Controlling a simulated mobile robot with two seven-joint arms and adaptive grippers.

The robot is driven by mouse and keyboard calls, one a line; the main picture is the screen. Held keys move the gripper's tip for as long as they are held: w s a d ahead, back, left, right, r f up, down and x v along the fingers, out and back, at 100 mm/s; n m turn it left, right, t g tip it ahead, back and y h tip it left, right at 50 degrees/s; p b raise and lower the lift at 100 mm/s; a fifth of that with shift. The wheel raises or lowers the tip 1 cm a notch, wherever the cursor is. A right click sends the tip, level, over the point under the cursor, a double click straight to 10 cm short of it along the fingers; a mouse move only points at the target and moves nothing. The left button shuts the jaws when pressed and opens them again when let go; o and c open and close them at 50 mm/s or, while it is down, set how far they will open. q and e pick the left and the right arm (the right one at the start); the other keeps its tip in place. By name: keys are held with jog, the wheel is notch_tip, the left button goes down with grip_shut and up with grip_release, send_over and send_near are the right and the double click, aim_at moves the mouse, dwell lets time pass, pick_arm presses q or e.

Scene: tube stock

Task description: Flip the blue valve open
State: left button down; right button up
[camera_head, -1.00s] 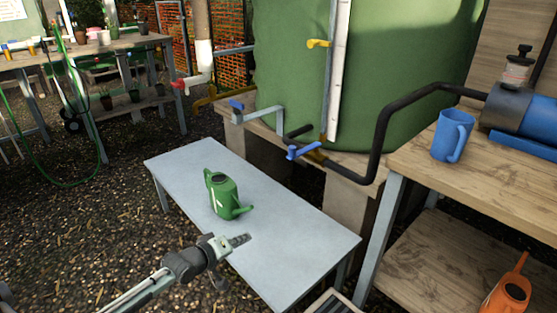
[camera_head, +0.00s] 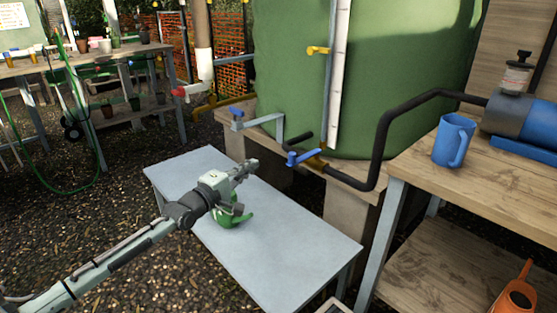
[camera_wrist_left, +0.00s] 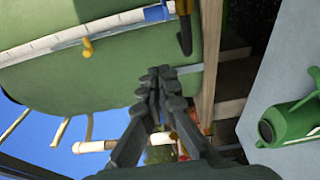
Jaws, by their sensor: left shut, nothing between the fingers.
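Two blue valve handles show in the head view at the green tank's foot. One blue handle (camera_head: 304,157) sits by the black pipe; the other blue handle (camera_head: 237,115) is on a grey pipe further left. My left gripper (camera_head: 250,166) is shut and empty above the grey table, below and apart from both handles. In the left wrist view my fingers (camera_wrist_left: 160,74) point towards the green tank, and a blue part (camera_wrist_left: 157,13) at the top edge looks like a valve handle. My right gripper is not in view.
A yellow valve (camera_head: 318,50) and a red valve (camera_head: 186,91) are nearby. A blue mug (camera_head: 453,140) stands on the wooden bench to the right.

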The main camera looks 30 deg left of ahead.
pick_arm(q)
jog(key=w+d, duration=0.4)
jog(key=w, duration=0.3)
jog(key=shift+w+d+p, duration=0.25)
jog(key=shift+d+p, duration=0.1)
jog(key=shift+p, duration=0.1)
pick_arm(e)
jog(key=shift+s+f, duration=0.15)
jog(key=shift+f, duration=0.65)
pick_arm(q)
jog(key=shift+d, duration=0.25)
